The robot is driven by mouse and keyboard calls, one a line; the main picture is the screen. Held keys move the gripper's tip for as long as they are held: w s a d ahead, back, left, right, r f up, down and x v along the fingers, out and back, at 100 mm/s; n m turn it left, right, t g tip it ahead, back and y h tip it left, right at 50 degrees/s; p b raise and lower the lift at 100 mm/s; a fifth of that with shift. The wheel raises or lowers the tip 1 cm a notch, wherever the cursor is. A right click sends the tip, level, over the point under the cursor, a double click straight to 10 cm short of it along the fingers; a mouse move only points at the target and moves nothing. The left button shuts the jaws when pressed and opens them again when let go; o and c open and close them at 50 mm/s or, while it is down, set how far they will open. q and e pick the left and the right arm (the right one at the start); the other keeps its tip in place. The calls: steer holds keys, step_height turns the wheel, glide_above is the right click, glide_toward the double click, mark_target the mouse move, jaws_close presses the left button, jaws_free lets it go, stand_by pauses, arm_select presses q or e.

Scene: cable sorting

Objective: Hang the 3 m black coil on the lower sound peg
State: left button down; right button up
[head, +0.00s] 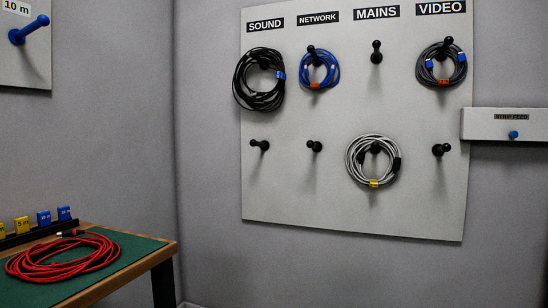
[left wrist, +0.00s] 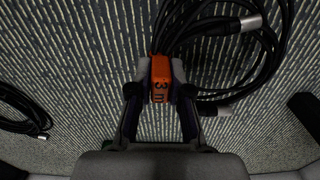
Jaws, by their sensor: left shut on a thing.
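In the left wrist view a black coil (left wrist: 273,45) with a silver connector carries an orange tag (left wrist: 160,72) marked 3. My left gripper (left wrist: 160,88) is shut on this tag, one finger on each side. Part of the coil lies outside the picture. In the head view the lower sound peg (head: 260,145) is black and bare, on the pale board below the SOUND label (head: 265,23). The upper sound peg holds a black coil with a blue tag (head: 279,75). Neither gripper shows in the head view, and my right gripper is in no view.
Blue (head: 320,68), dark grey (head: 442,62) and light grey (head: 373,160) coils hang on other pegs. A red coil (head: 65,258) lies on the green-topped table (head: 150,247). Patterned carpet (left wrist: 80,60) lies below the left gripper, with another black cable (left wrist: 22,108) on the left.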

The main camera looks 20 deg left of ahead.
arm_select(q)
steer(key=w+r+p, duration=0.1)
steer(key=w+r, duration=0.8)
steer(key=r, duration=0.5)
steer(key=w+r+p, duration=0.1)
steer(key=w+r, duration=0.8)
steer(key=r, duration=0.5)
step_height(320, 180, up, 13)
steer(key=s+a+n, duration=0.1)
steer(key=s+a, duration=0.1)
steer(key=s+r+p, duration=0.1)
steer(key=s+r, duration=0.1)
steer(key=s, duration=1)
step_height(320, 180, up, 28)
steer(key=s+p, duration=0.2)
steer(key=p, duration=3.6)
steer(key=shift+d+r, duration=0.2)
steer(key=shift+d, duration=0.05)
